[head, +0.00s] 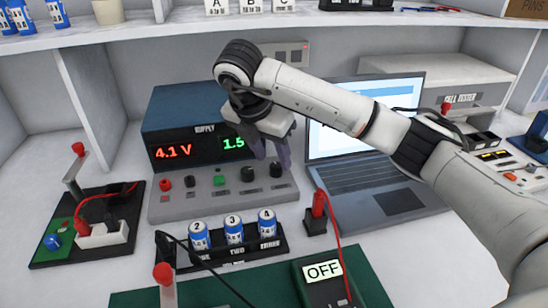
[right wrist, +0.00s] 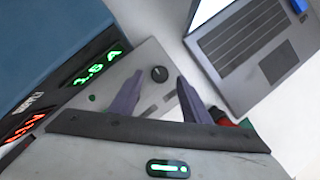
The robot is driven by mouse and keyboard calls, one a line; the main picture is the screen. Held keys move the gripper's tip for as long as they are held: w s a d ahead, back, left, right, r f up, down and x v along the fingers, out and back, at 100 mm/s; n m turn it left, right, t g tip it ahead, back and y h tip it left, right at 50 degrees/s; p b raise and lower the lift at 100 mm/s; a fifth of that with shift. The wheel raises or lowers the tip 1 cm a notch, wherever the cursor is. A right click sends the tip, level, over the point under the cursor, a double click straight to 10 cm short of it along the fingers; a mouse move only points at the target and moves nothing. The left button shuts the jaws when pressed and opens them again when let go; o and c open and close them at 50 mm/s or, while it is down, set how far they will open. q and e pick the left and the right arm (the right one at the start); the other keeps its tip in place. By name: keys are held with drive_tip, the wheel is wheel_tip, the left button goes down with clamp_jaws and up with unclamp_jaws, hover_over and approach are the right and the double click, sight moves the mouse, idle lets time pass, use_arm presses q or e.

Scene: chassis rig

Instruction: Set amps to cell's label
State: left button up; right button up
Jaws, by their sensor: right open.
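The blue-topped power supply (head: 190,115) stands at centre left with a grey front panel. Its red display reads 4.1 V; its green display (head: 233,143) is partly covered by my gripper in the head view and looks like 1.5 A in the right wrist view (right wrist: 95,68). Two black knobs, a left one (head: 247,174) and a right one (head: 276,170), sit on the panel. My right gripper (head: 271,155) is open above the right end of the panel. In the right wrist view one knob (right wrist: 159,73) shows just beyond the gap between its fingertips (right wrist: 160,95). Blue cells numbered 2 (head: 199,237), 3 (head: 233,231) and 4 (head: 267,226) stand upright in a black holder; their small print is unreadable.
An open laptop (head: 380,172) stands right of the supply. A meter reading OFF (head: 323,271) lies on a green mat in front. A red-handled black post (head: 318,207) stands near the laptop. A board with a red lead (head: 100,233) is at left; a shelf runs above.

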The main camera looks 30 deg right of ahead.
drive_tip(key=p+v, duration=0.2)
drive_tip(key=v, duration=0.5)
drive_tip(key=shift+r, duration=0.2)
drive_tip(key=shift+a, duration=0.1)
